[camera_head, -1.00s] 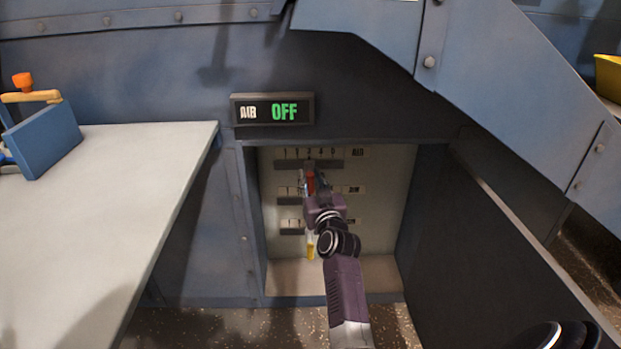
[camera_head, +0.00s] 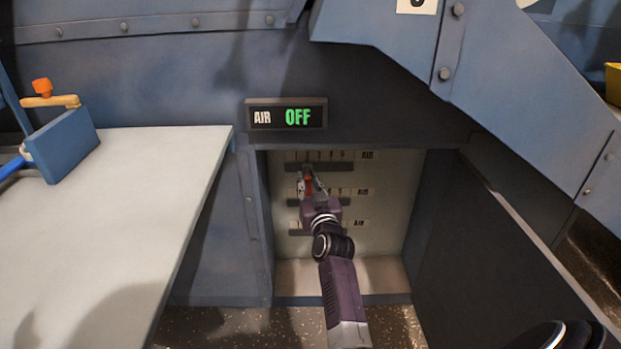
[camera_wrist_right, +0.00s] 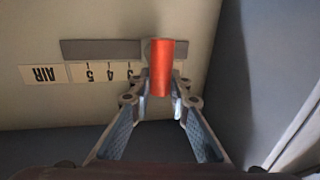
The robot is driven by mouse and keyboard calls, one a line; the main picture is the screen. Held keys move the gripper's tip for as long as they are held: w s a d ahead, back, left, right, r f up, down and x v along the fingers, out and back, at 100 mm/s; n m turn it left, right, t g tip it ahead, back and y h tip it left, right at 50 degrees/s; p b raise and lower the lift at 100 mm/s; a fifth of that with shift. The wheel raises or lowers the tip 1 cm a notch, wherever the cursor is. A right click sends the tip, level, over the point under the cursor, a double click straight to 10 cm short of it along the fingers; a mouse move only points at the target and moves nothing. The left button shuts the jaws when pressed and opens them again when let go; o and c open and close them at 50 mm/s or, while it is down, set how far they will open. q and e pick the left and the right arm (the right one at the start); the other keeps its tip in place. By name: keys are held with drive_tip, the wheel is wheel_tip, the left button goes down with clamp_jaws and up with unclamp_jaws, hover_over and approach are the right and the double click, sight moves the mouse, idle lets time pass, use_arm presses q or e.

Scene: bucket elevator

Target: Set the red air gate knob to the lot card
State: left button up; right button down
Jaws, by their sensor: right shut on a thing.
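The red knob (camera_wrist_right: 161,67) stands out from a grey slot bar (camera_wrist_right: 100,49) in the right wrist view. Upside-down marks 5, 4 and 3 and an AIR label (camera_wrist_right: 43,74) lie left of it; the marks by the knob are hidden. My right gripper (camera_wrist_right: 160,105) is shut on the knob, which also shows in the head view (camera_head: 308,184). There the gripper (camera_head: 308,182) covers part of the scales, and I cannot tell the knob's row or exact mark. A white card (camera_head: 417,4) with a dark mark is cut off at the top. My left gripper is out of view.
The display (camera_head: 287,115) above the recess reads AIR OFF. The recess side walls are close around my right arm, with an open dark door (camera_head: 480,240) at right. A pale table (camera_head: 110,220) with a blue block (camera_head: 65,145) stands at left.

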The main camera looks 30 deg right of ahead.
drive_tip(key=c, duration=1.8)
unclamp_jaws()
drive_tip(key=shift+f, duration=0.25)
drive_tip(key=shift+o, duration=0.2)
drive_tip(key=shift+r, duration=0.15)
wheel_tip(320, 180, up, 10)
drive_tip(key=shift+f, duration=0.1)
drive_tip(key=shift+s+f, duration=0.1)
drive_tip(key=shift+f, duration=0.05)
